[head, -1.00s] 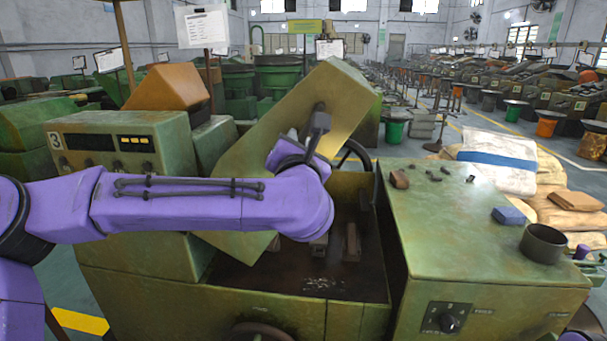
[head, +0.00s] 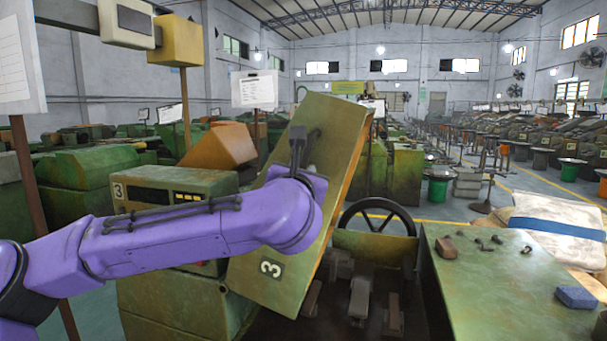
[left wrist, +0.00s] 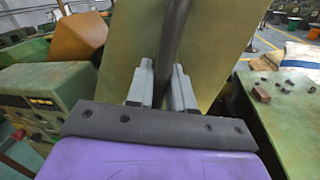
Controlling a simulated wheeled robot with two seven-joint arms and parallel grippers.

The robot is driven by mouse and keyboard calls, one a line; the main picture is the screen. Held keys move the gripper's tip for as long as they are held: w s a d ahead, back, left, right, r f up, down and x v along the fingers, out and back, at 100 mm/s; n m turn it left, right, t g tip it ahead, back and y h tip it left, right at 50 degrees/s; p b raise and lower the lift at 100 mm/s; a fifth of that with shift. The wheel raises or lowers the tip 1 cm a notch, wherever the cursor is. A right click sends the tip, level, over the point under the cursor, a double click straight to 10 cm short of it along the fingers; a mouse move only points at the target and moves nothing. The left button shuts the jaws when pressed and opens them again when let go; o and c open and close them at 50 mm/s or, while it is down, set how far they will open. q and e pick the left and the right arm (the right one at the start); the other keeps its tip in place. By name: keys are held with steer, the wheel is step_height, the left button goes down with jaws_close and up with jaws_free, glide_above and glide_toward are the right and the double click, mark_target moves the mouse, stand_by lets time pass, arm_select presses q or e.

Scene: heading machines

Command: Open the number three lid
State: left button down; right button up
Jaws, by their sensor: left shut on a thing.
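The number three lid (head: 335,185) is a worn green panel marked with a "3" label. It stands raised and tilted above the open machine cavity (head: 355,300). My left gripper (head: 297,147) is at the lid's upper part, in front of its face. In the left wrist view the gripper (left wrist: 163,82) has its grey fingers on either side of the lid's dark handle bar (left wrist: 174,40), shut on it. The lid (left wrist: 125,60) fills the area behind the bar. My purple arm hides part of the lid's left side. My right gripper is not in view.
The control box (head: 170,190), also marked 3, stands left of the lid. A black handwheel (head: 378,222) is behind the cavity. A green machine top (head: 490,270) with small loose parts and a blue block (head: 575,297) is at the right. An orange cover (head: 218,145) rises behind.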

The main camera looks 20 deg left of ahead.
arm_select(q)
steer(key=c, duration=1.2)
jaws_free()
steer(key=shift+o, duration=0.2)
steer(key=shift+f, duration=0.1)
steer(key=b+v, duration=0.4)
steer(key=v, duration=0.6)
steer(key=shift+s+d, duration=0.15)
steer(key=shift+s, duration=0.05)
